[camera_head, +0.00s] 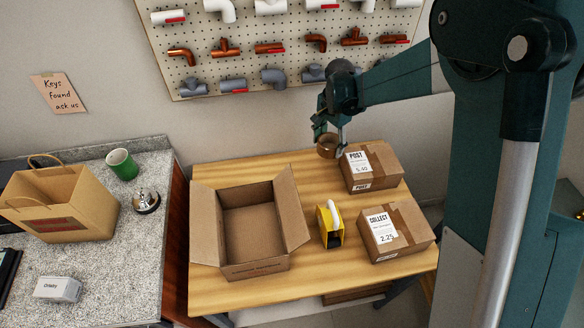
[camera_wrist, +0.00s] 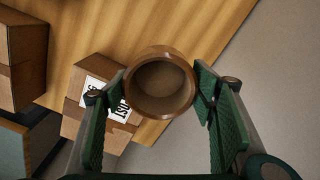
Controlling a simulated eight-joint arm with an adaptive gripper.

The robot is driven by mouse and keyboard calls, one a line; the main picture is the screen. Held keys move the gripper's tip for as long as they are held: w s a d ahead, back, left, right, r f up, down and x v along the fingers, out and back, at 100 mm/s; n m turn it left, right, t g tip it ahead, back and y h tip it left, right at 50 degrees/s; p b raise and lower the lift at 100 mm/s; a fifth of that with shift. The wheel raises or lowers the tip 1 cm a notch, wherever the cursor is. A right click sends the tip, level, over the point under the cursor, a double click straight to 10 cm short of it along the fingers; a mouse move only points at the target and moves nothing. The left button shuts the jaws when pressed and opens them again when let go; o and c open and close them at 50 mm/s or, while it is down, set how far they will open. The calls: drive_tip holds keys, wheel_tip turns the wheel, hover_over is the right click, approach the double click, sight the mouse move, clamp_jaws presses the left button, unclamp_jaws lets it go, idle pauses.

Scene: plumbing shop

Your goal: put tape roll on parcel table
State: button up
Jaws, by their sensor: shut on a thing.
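The brown tape roll (camera_head: 327,146) is between the fingers of my gripper (camera_head: 328,136), at the back edge of the wooden parcel table (camera_head: 270,172). In the wrist view the roll (camera_wrist: 161,84) shows as a ring with its opening facing the camera, and the green fingers of my gripper (camera_wrist: 160,95) are shut on its two sides. It appears held above the table's edge; the exact height I cannot tell. The parcel table also shows in the wrist view (camera_wrist: 120,35).
A POST parcel (camera_head: 385,165) stands just right of the roll, a COLLECT parcel (camera_head: 408,240) in front of it. An open carton (camera_head: 257,268) fills the table's left part, with a yellow tape dispenser (camera_head: 330,226) beside it. Bare wood lies behind the carton and dispenser.

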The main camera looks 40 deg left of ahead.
drive_tip(key=s+a+p, duration=0.2)
drive_tip(key=s+a, duration=0.8)
wheel_tip(320, 180, down, 6)
drive_tip(key=shift+f+b, duration=0.2)
drive_tip(key=shift+b, duration=0.75)
drive_tip(key=shift+f, duration=0.6)
drive_tip(key=shift+f, duration=0.1)
drive_tip(key=shift+f+b, duration=0.75)
drive_tip(key=shift+f, duration=1.4)
drive_tip(key=shift+f, duration=0.15)
drive_tip(key=o, duration=0.9)
drive_tip(key=shift+o, duration=0.2)
drive_tip(key=shift+r, duration=0.2)
